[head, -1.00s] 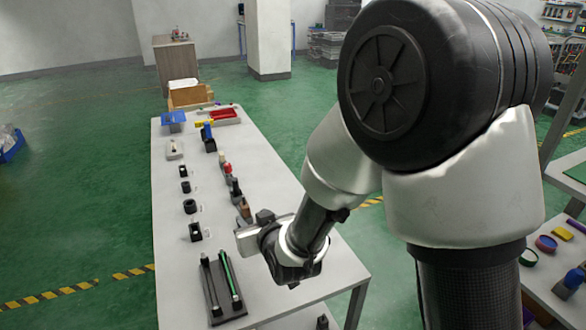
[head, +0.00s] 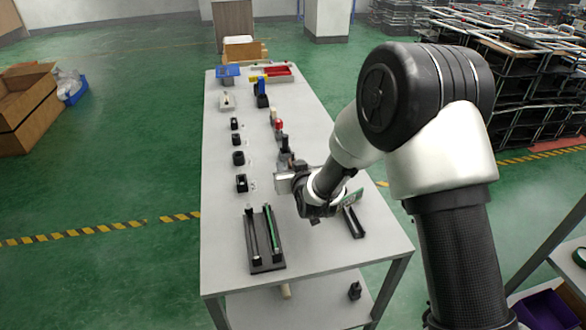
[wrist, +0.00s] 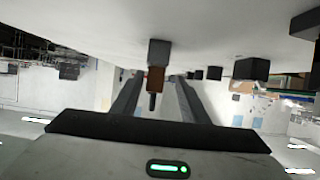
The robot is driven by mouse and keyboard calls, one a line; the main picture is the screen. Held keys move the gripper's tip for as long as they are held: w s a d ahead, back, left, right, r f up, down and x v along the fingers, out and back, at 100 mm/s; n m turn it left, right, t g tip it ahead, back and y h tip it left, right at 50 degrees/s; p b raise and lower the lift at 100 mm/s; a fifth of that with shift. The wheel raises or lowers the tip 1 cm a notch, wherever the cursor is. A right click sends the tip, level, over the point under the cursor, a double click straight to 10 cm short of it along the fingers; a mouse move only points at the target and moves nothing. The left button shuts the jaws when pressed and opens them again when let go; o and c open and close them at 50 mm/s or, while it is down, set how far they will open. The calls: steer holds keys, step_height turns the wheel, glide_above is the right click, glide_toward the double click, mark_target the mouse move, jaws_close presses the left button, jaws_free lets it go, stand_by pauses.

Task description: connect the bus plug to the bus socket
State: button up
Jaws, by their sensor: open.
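In the wrist view, a brown block with a dark base and a thin dark tip (wrist: 155,79) stands between my gripper's (wrist: 157,86) two spread fingers. It may be the bus plug; no label is readable. The fingers appear apart from it, with a gap on each side. In the head view, my gripper (head: 281,183) is low over the table's right row, and it hides the brown block. Several small black fixtures, such as the nearest one (head: 242,183), stand in the left row. I cannot tell which is the bus socket.
On the white table (head: 225,225), a dark block (head: 285,144), a red-topped block (head: 279,127) and a blue piece (head: 262,88) stand farther along the row. A black rack with rods (head: 267,262) lies at the near end. A green-and-black fixture (head: 353,221) stands right of it.

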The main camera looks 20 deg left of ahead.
mark_target(290, 160)
steer(key=x, duration=0.5)
steer(key=shift+w+d+r, duration=0.2)
steer(key=shift+w+d, duration=0.05)
steer(key=shift+d, duration=0.1)
jaws_close()
step_height(290, 160, up, 9)
steer(key=s+a+r+b, duration=0.1)
steer(key=s+a, duration=0.6)
steer(key=a, duration=0.5)
steer(key=shift+s+a, duration=0.35)
steer(key=shift+s, duration=0.05)
